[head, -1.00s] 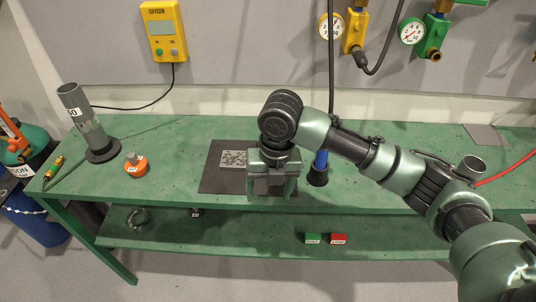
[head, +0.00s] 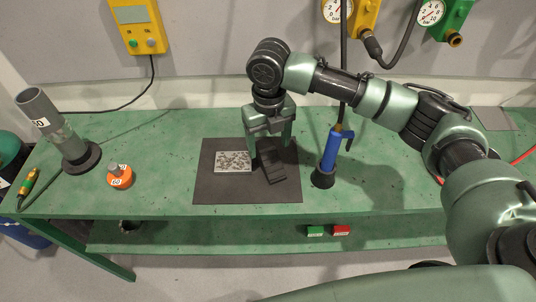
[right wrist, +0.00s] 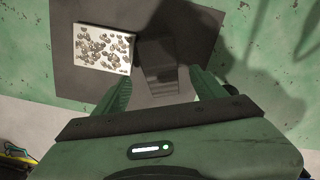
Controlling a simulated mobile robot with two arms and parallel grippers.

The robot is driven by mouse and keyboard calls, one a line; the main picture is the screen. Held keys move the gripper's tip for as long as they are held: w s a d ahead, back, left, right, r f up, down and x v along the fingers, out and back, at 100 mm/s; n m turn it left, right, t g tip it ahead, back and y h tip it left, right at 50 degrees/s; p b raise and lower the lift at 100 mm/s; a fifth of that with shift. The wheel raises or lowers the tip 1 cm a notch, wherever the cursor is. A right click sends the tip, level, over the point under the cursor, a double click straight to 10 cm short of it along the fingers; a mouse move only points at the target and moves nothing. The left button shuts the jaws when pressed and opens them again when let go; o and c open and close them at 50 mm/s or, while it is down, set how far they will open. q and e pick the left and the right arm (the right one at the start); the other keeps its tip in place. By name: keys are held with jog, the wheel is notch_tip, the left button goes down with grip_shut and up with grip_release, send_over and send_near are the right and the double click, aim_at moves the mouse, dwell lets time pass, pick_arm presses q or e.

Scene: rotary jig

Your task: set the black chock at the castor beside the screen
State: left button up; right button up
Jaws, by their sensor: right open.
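A black wedge-like block with ridges (head: 275,166), which looks like the chock, lies on a dark mat (head: 215,190) on the green bench. No castor or screen is recognisable in these views. My right gripper (head: 270,147) is at the far end of the block with its fingers apart. In the right wrist view the open gripper (right wrist: 160,84) has the block (right wrist: 158,58) between and beyond its fingertips, with gaps on both sides. I cannot tell how far down the fingers reach. My left gripper is not in view.
A speckled plate (head: 233,162) lies left of the block on the mat. A blue tool (head: 331,150) stands in a black foot just right of the mat. An orange weight (head: 120,178) and a grey tube on a base (head: 62,130) stand at left. The bench between is clear.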

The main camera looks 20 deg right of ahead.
aim_at(268, 151)
jog(key=f, duration=0.2)
jog(key=f+p, duration=0.1)
jog(key=f, duration=0.1)
jog(key=shift+w, duration=0.25)
jog(key=shift+d+f, duration=0.1)
jog(key=shift+f, duration=0.1)
grip_shut()
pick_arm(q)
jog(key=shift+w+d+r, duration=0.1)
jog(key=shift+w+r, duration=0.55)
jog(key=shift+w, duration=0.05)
pick_arm(e)
jog(key=shift+r, duration=0.2)
